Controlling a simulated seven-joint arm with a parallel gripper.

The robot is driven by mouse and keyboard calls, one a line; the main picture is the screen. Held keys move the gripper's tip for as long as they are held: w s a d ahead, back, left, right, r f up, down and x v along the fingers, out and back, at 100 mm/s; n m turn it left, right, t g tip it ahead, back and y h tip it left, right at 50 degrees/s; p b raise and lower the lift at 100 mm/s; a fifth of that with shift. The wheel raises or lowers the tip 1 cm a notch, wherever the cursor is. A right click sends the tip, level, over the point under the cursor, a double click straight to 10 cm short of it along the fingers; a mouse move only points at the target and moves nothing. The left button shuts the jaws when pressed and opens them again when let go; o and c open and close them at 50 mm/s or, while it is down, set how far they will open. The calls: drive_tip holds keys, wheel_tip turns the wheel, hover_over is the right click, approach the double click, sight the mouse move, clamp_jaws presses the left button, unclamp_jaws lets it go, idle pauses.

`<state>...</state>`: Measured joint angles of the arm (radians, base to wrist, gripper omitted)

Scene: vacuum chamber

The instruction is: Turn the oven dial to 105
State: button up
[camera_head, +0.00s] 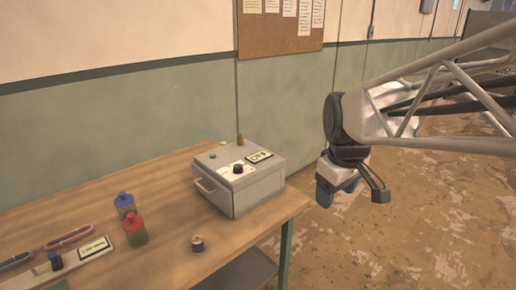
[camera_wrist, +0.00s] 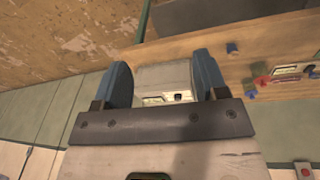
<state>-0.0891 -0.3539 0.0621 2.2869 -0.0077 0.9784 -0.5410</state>
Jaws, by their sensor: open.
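The oven is a grey box (camera_head: 235,195) with a handle on its left side, standing near the right end of the wooden bench.
A panel with a dark knob (camera_head: 56,261) lies at the front left. The wall is behind; the space above the oven looks clear.

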drive_tip(key=w+a+n, duration=0.5)
drive_tip(key=w+n, duration=0.1)
drive_tip(key=w, duration=0.6)
drive_tip(key=n+g, duration=0.2)
drive_tip(key=n, duration=1.1)
hover_over(238, 166)
drive_tip(key=f, duration=0.9)
drive_tip(key=shift+s+d+f, duration=0.2)
drive_tip(key=shift+f, duration=0.1)
drive_tip(key=shift+w+a+f+n, duration=0.15)
drive_tip(key=shift+w+a+n, duration=0.1)
drive_tip(key=shift+n, duration=0.15)
drive_tip(key=shift+f, duration=0.15)
drive_tip(key=shift+f, duration=3.8)
drive_tip(key=c, duration=0.9)
